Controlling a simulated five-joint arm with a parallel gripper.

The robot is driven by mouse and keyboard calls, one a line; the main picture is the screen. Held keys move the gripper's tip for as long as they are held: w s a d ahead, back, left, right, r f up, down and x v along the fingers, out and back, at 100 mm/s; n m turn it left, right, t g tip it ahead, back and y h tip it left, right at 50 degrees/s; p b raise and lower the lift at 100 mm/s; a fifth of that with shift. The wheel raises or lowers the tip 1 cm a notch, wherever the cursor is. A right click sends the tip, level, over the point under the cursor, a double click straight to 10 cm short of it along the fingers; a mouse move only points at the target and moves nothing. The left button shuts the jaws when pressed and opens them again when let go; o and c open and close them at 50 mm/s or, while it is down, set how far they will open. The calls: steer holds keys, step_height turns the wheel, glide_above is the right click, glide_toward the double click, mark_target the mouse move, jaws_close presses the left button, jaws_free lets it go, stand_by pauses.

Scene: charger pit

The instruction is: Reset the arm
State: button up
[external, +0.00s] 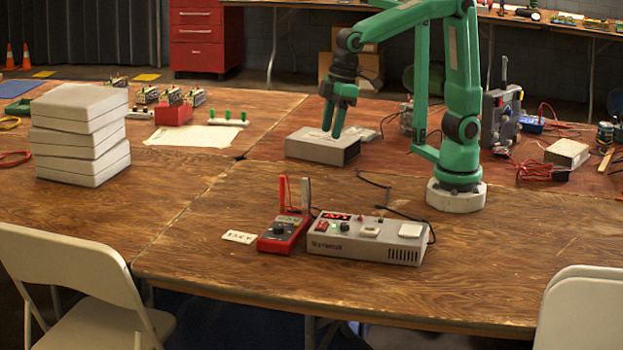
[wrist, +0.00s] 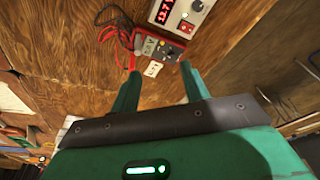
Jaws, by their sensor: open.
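My green arm stands on a round white base on the wooden table. My gripper (external: 337,134) points down just above or at a grey box (external: 322,150) in the external view; I cannot tell whether the fingertips touch it. In the wrist view my gripper (wrist: 157,75) shows two green fingers spread apart with nothing between them. Beyond the fingers in the wrist view lie a red multimeter (wrist: 160,46) and part of a grey charger unit (wrist: 183,14) with a lit red display.
In the external view the multimeter (external: 283,233) and charger unit (external: 366,238) sit at the front of the table. A stack of grey boxes (external: 80,135) stands at left. Red cables (external: 538,168) lie at right. White chairs (external: 85,290) stand at the front edge.

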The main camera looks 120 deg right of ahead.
steer(key=s+n+t, duration=0.1)
steer(key=s+t, duration=0.1)
steer(key=s, duration=1.5)
steer(key=shift+s+d+f+n+t, duration=0.2)
steer(key=shift+s+f+n+t, duration=0.1)
steer(key=shift+s+f+t, duration=0.1)
